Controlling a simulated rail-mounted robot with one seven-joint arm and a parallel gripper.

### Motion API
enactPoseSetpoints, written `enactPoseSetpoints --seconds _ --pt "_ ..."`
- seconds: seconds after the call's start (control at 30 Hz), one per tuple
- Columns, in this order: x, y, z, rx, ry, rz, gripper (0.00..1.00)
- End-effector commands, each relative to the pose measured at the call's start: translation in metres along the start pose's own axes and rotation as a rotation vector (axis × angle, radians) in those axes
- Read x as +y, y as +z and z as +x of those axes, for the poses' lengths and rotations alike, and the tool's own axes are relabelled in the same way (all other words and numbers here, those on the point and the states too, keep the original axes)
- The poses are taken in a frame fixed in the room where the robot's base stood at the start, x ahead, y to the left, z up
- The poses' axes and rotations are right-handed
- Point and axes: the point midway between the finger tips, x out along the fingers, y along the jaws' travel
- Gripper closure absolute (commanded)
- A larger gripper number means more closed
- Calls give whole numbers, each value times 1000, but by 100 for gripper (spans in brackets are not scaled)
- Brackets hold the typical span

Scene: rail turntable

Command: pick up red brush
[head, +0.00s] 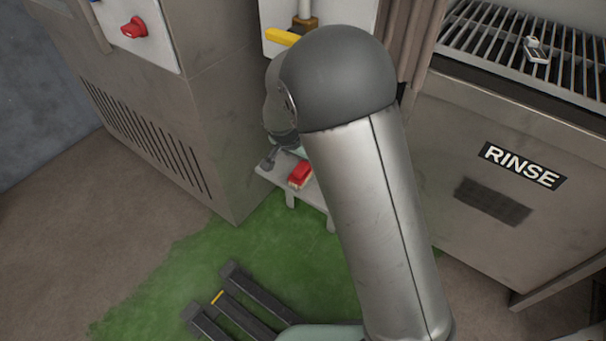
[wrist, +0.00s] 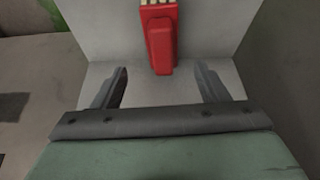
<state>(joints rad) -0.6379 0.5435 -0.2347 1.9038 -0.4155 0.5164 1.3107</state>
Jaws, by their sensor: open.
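The red brush (head: 300,174) lies on a small pale shelf (head: 314,195) low between the two cabinets. In the wrist view the red brush (wrist: 161,42) is ahead of my gripper (wrist: 161,82), near the middle, with pale bristles at the top edge. My gripper is open and empty. Its two dark fingers stand apart to the left and right of the brush's near end, which is level with or just beyond the fingertips. They do not appear to touch it. In the head view my arm hides most of the gripper.
A grey vented cabinet (head: 150,120) with a red knob (head: 133,27) stands left of the shelf. A cabinet marked RINSE (head: 522,166) with a grate (head: 500,45) stands right. A yellow lever (head: 283,37) is above. Green floor (head: 200,270) lies in front.

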Motion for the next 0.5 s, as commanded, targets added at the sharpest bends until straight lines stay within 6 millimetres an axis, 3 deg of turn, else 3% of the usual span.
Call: enactPoseSetpoints --seconds 0.1,0.37,0.5 --pt "0 1 21 -1 0 1 33" --pt "0 0 35 0 0 0 33" --pt "-1 1 54 0 1 1 33"
